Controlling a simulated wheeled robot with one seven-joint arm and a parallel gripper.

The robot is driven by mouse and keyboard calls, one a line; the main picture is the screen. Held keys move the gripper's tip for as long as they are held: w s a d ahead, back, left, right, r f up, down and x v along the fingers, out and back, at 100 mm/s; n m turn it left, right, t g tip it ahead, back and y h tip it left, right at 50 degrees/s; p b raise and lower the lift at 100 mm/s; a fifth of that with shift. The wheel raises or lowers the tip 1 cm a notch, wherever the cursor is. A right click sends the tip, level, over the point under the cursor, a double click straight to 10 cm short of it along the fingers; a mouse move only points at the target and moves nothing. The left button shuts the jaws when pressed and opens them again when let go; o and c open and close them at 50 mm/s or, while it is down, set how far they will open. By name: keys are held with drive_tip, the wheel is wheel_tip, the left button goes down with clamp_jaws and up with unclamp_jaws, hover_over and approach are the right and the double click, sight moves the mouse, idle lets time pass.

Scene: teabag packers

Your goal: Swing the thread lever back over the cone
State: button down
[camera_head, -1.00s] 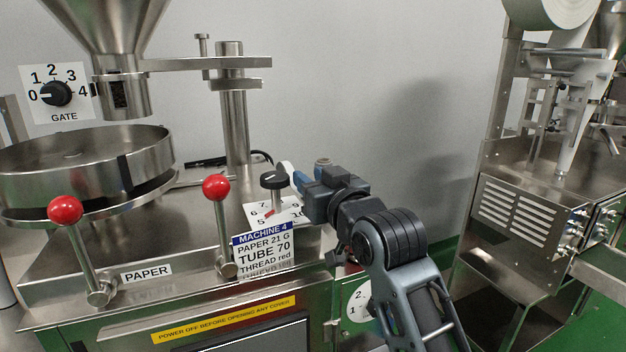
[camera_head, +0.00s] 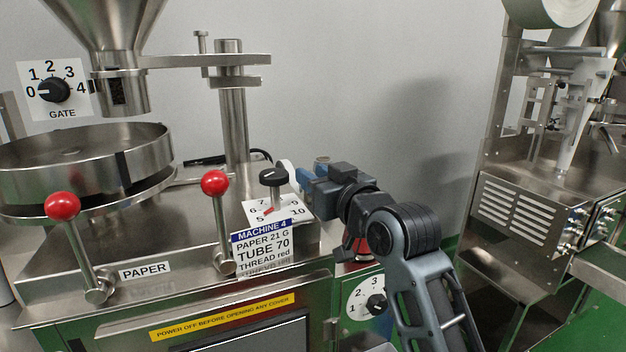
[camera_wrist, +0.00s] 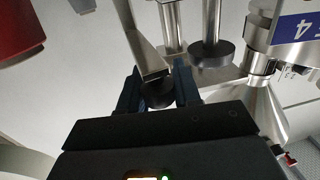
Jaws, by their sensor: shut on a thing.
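The thread lever shows in the wrist view as a flat metal bar (camera_wrist: 145,48) with a dark round knob (camera_wrist: 157,88) at its end. My gripper (camera_wrist: 158,97) has one finger on each side of this knob and is shut on it. In the head view my gripper (camera_head: 300,180) is at the right end of the machine top, just right of the black dial knob, and largely hides the lever. A red body, probably the thread cone, shows partly behind my arm (camera_head: 359,247) and at the upper left of the wrist view (camera_wrist: 20,32).
The black dial knob (camera_head: 273,177) and the MACHINE 4 card (camera_head: 263,250) are close left of my gripper. Two red-balled levers (camera_head: 214,183) stand further left. A 1-2-3 dial (camera_head: 376,304) is below my arm. Bare wall lies behind, another machine (camera_head: 530,215) at right.

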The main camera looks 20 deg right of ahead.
drive_tip(key=shift+w+d+n+g+y+b, duration=0.35)
drive_tip(key=shift+d+n+g+y+b, duration=1.25)
drive_tip(key=shift+y+b, duration=0.75)
drive_tip(key=shift+w+d+n+g+y+b, duration=0.3)
drive_tip(key=shift+d+n+g+y+b, duration=0.95)
drive_tip(key=shift+n+g+y+b, duration=0.8)
drive_tip(key=shift+w+d+n+g+y+b, duration=0.35)
drive_tip(key=shift+d+n+g+y+b, duration=1.05)
drive_tip(key=shift+n+y+b, duration=0.95)
drive_tip(key=shift+m+y+b, duration=0.25)
drive_tip(key=shift+m+b, duration=0.05)
drive_tip(key=shift+b, duration=0.05)
drive_tip(key=c, duration=1.1)
unclamp_jaws()
drive_tip(key=shift+w, duration=0.1)
drive_tip(key=shift+c, duration=0.2)
drive_tip(key=shift+d, duration=0.15)
drive_tip(key=v, duration=0.7)
drive_tip(key=shift+s+d, duration=0.25)
